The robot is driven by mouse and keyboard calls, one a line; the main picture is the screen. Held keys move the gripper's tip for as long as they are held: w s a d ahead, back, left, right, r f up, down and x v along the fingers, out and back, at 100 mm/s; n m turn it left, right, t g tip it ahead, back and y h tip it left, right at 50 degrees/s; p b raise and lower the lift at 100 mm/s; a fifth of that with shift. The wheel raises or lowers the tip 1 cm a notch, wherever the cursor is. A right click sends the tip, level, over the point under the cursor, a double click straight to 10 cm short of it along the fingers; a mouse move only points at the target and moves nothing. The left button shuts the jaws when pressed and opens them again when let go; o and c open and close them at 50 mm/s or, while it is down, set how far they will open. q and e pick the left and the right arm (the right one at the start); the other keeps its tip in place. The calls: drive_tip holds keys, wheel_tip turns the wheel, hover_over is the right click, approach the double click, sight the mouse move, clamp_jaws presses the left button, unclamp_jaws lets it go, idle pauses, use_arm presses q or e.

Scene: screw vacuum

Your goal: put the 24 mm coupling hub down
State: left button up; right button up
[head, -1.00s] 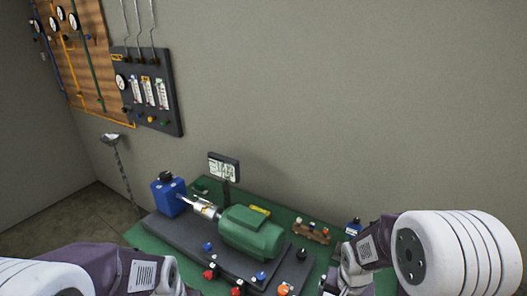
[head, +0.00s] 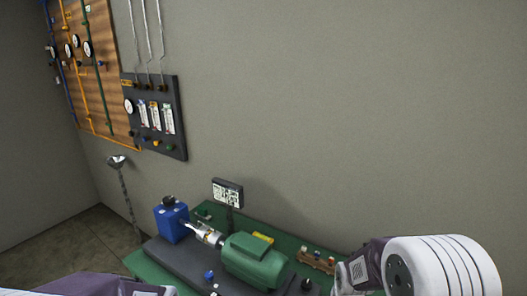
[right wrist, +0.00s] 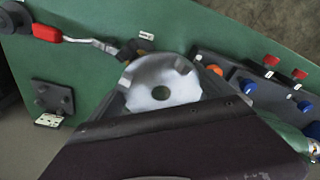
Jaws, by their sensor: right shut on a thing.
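The coupling hub (right wrist: 150,75) is a silvery, round metal piece with a centre hole and raised lugs, seen face-on in the right wrist view. My right gripper (right wrist: 163,82) is shut on it, and the hub hangs over the green bench (right wrist: 90,65). The gap between hub and bench is hard to judge. In the head view only my right forearm shows, and the hub and right gripper are below the picture. My left gripper is out of view; only part of that arm shows at the lower left edge.
On the bench stand a green motor (head: 255,262), a silvery shaft coupling (head: 207,236) and a blue pump block (head: 172,222). In the right wrist view, a dark panel with coloured knobs (right wrist: 249,87) lies to the right and a red-handled tool (right wrist: 48,33) at upper left.

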drive_tip(key=s+d+f+m+b, duration=0.1)
drive_tip(key=s+d+b, duration=0.1)
drive_tip(key=d, duration=0.6)
drive_tip(key=s+d+f+m+b, duration=0.1)
drive_tip(key=d+f+b, duration=0.1)
drive_tip(key=d, duration=0.6)
drive_tip(key=shift+s+d+b, duration=0.2)
drive_tip(key=shift+s+b, duration=0.15)
drive_tip(key=shift+b, duration=0.4)
